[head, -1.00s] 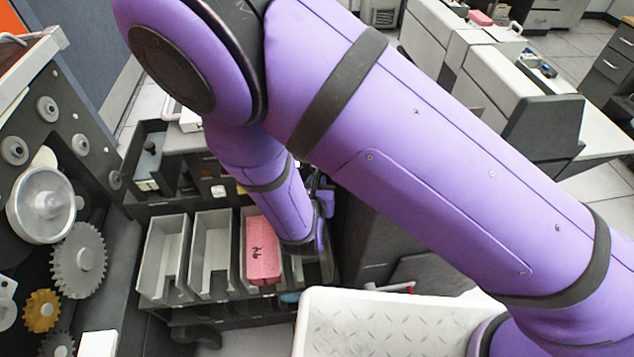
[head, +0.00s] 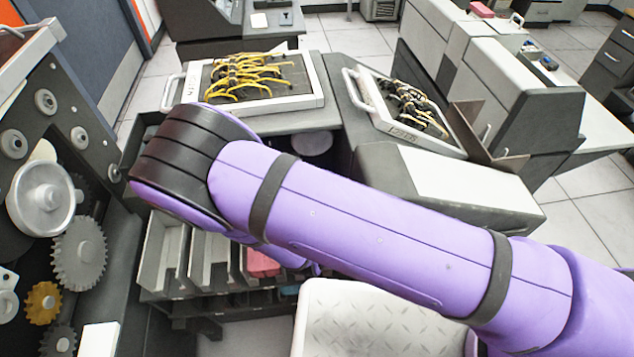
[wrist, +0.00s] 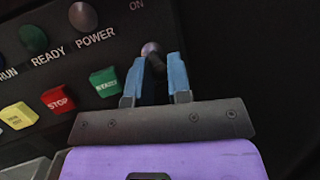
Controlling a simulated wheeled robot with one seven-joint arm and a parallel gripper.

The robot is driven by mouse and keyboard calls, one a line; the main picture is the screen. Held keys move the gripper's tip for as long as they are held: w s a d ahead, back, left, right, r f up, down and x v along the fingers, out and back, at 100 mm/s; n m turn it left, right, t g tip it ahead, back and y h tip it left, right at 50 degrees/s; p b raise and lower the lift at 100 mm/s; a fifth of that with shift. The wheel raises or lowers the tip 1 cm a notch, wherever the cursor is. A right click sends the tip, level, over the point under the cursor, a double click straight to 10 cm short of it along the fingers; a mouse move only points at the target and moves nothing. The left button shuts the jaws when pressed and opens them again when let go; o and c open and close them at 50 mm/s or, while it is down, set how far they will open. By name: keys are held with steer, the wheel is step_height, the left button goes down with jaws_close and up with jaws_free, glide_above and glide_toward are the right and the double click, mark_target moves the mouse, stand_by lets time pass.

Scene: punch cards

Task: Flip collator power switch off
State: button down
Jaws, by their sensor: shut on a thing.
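The collator's dark control panel (wrist: 60,62) fills the left of the wrist view, with the printed words READY, POWER and ON. The power switch (wrist: 151,49), a small toggle beneath the word ON, shows a pale round part and a dark stem. My gripper (wrist: 158,66) has its blue fingers on either side of the switch and is shut on it. The exact contact and the lever's tilt are hard to tell in the dark. In the head view my purple arm hides the gripper and the switch.
A green button (wrist: 104,82) and a red STOP button (wrist: 56,100) sit left of the fingers. In the head view, grey card bins (head: 165,255) and a pink card stack (head: 263,263) lie below my arm. Open plugboards with yellow wires (head: 245,78) stand behind it.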

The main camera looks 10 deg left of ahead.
steer(key=shift+f, duration=0.1)
stand_by(0.4)
steer(key=c, duration=1.1)
jaws_free()
steer(key=shift+o, duration=0.2)
